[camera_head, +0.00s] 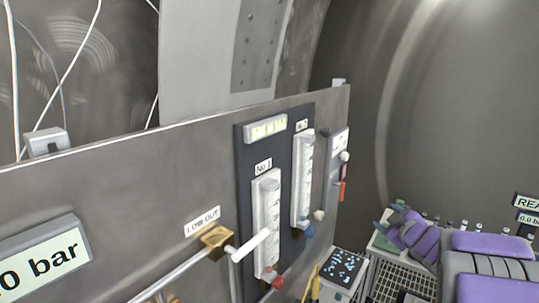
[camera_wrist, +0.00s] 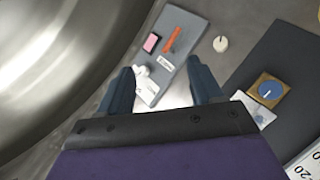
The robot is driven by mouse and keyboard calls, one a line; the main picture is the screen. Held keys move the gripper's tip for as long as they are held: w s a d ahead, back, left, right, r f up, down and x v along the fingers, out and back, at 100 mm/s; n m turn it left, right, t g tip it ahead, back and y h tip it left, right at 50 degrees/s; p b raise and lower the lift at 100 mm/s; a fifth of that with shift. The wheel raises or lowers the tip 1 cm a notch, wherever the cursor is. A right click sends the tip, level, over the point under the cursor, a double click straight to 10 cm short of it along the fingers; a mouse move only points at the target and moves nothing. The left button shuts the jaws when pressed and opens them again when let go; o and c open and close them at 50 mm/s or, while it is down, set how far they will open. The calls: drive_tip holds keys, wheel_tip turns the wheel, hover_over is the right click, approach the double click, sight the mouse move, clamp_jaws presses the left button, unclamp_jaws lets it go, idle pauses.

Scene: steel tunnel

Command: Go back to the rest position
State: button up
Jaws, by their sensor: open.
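My gripper (camera_wrist: 163,90) shows in the wrist view with its two dark blue fingers spread apart and nothing between the tips. Beyond the fingers is a grey panel strip (camera_wrist: 178,50) with a pink rectangle, an orange-red piece and a white fitting on it. In the head view my folded arm, with purple and grey links (camera_head: 490,242), is at the lower right, beside the instrument panel. The fingertips cannot be made out clearly in the head view.
A steel panel (camera_head: 130,180) carries two flow gauges (camera_head: 266,222) (camera_head: 303,180), a brass valve (camera_head: 216,238) with a pipe and a pressure display (camera_head: 40,262). The curved tunnel wall (camera_head: 450,100) rises behind.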

drive_tip(key=s+f+m+g+h, duration=0.1)
drive_tip(key=s+m+g+h, duration=0.55)
drive_tip(key=s, duration=0.75)
drive_tip(key=s+a+f+m+g+y, duration=0.1)
drive_tip(key=s+a+f+g, duration=0.2)
drive_tip(key=s+a, duration=0.3)
drive_tip(key=s+a+f+m+g+y, duration=0.1)
drive_tip(key=s+a, duration=0.6)
drive_tip(key=s, duration=1)
drive_tip(key=s+a+f+m+g+y, duration=0.1)
drive_tip(key=s+a+f+g+y, duration=0.2)
drive_tip(key=s, duration=0.9)
drive_tip(key=a+f+g, duration=0.1)
drive_tip(key=a+g, duration=0.2)
drive_tip(key=a, duration=0.1)
drive_tip(key=shift+s+a+f, duration=0.2)
drive_tip(key=shift+f, duration=0.2)
drive_tip(key=shift+y, duration=0.25)
